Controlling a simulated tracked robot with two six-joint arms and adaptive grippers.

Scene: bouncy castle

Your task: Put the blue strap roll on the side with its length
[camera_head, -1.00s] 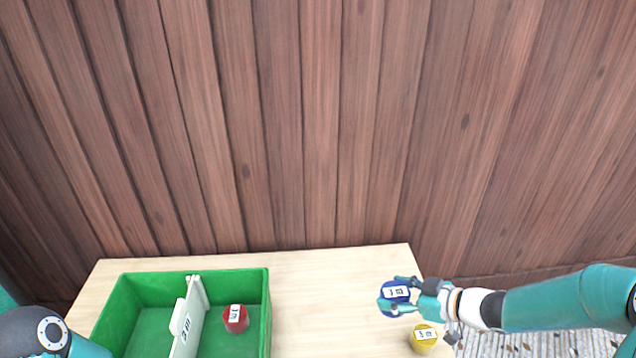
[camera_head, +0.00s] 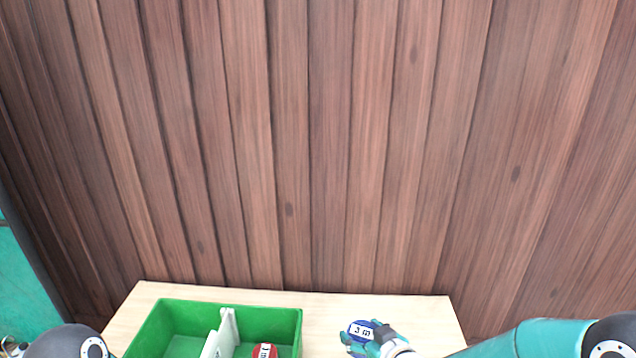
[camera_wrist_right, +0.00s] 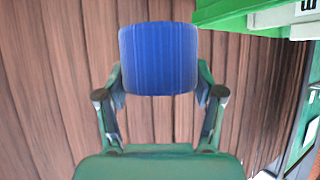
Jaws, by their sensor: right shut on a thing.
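The blue strap roll (camera_head: 360,330) is held over the right part of the table, right of the green crate, its white label facing up and seeming to read "3 m". My right gripper (camera_head: 367,342) is shut on it. In the right wrist view the blue roll (camera_wrist_right: 158,58) sits between the two fingertips (camera_wrist_right: 160,88), its ribbed side showing. The green crate (camera_head: 285,317) has a white divider (camera_head: 228,328); its marking is not readable. A red roll (camera_head: 264,351) lies in the right compartment. Grey parts, seemingly my left gripper (camera_head: 11,347), show at the lower left corner.
The pale wooden table (camera_head: 400,305) is cut off by the bottom edge. Its surface right of the crate looks clear where it shows. A brown plank wall (camera_head: 320,150) stands behind it. The crate rim (camera_wrist_right: 235,12) shows at upper right in the wrist view.

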